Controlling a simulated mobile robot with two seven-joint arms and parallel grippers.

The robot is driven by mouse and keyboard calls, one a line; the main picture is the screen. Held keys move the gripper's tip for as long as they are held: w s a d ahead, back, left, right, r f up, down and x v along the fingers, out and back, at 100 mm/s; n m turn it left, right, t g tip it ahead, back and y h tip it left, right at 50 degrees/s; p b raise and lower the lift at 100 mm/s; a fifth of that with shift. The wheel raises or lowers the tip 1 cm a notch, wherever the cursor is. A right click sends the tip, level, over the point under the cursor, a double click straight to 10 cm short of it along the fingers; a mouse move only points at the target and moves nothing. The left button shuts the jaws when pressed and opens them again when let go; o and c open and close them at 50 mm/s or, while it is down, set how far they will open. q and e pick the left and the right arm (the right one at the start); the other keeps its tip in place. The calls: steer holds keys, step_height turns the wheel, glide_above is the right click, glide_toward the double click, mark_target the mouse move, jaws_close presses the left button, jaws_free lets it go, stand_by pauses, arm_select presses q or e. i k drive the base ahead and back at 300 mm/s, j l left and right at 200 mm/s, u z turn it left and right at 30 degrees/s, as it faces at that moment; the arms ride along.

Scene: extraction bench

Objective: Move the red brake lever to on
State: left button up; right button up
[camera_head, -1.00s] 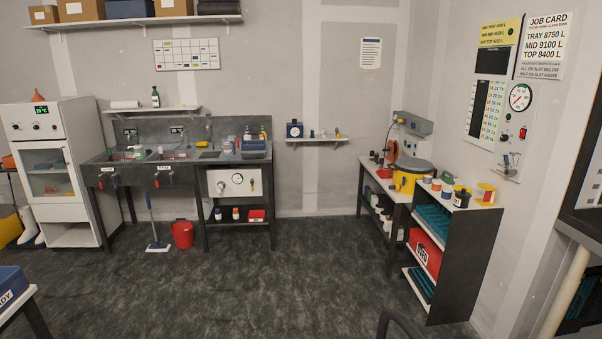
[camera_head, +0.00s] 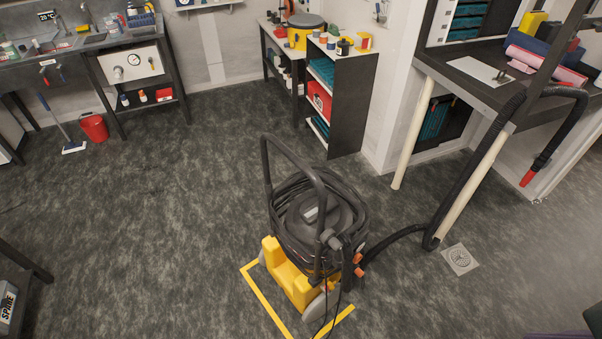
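A wheeled machine (camera_head: 295,265) with a yellow base, a black top and a black push handle (camera_head: 322,195) stands on the floor in the lower middle of the head view. A black hose is coiled around its top. Small orange-red parts (camera_head: 359,264) show on its right side, by the hose connection. I cannot tell whether one of them is the red brake lever, or how that lever is set. Neither of my grippers is in view.
Yellow floor lines (camera_head: 268,302) mark the machine's spot. Its hose (camera_head: 470,180) runs right, up over a bench (camera_head: 485,92), ending in a red tip (camera_head: 528,178). A floor drain (camera_head: 460,260) lies to the right. A black-sided shelf (camera_head: 352,105) stands behind.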

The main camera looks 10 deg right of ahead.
mark_target(322, 288)
steer(key=k+l, duration=0.15)
steer(key=l, duration=0.15)
steer(key=k+l, duration=0.2)
steer(key=l, duration=0.15)
steer(key=k+l, duration=0.15)
steer(key=l, duration=0.15)
steer(key=j+z, duration=0.35)
steer(key=j, duration=0.35)
steer(key=j+z, duration=0.35)
steer(key=j, duration=0.35)
steer(key=j+z, duration=0.3)
steer(key=j, duration=0.35)
steer(key=k, duration=0.75)
steer(key=i+j+z, duration=0.25)
steer(key=j, duration=0.35)
steer(key=i+j+z, duration=0.25)
steer(key=i+j, duration=0.15)
steer(key=j, duration=0.25)
